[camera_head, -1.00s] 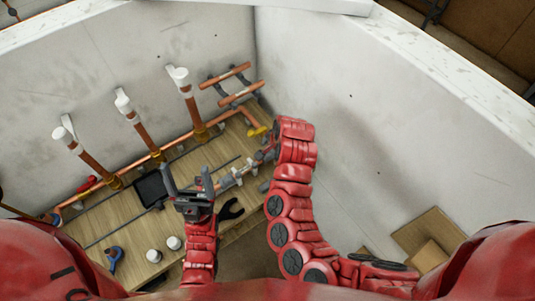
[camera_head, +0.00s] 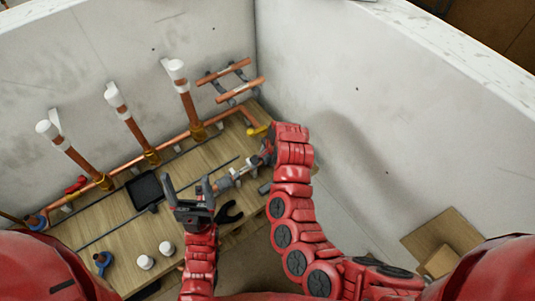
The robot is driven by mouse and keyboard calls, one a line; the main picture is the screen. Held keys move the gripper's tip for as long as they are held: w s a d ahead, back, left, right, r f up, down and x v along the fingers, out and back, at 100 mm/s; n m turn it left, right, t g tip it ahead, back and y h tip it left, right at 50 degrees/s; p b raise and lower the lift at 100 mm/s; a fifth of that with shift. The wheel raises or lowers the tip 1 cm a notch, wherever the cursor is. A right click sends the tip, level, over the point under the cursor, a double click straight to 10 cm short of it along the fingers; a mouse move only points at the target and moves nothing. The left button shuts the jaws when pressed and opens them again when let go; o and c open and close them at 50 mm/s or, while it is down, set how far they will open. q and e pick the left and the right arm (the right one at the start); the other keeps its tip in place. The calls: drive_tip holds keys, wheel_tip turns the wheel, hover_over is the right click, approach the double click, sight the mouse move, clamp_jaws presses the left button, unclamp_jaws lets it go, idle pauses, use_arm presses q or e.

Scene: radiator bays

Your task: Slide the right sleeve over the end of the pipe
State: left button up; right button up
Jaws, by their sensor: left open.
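Two white sleeve-like cylinders stand on the wooden bench (camera_head: 105,230) at lower left; the right one (camera_head: 167,248) is slightly farther back than the left one (camera_head: 145,262).
Three copper risers with white tops (camera_head: 185,97) rise along the back wall. A black tray (camera_head: 144,190) lies mid-bench and a blue-handled tool (camera_head: 103,261) at front left. A dark hooked piece (camera_head: 229,212) is right of my left gripper. Cardboard (camera_head: 442,238) lies at lower right.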

sight(263, 158)
drive_tip(key=c, duration=0.5)
drive_tip(key=shift+s+a+p, duration=0.55)
drive_tip(key=shift+s+a, duration=0.15)
drive_tip(key=shift+a, duration=0.3)
drive_tip(key=o, duration=1.1)
drive_tip(key=shift+o, duration=0.2)
drive_tip(key=p+v, duration=0.5)
drive_tip(key=v, duration=0.2)
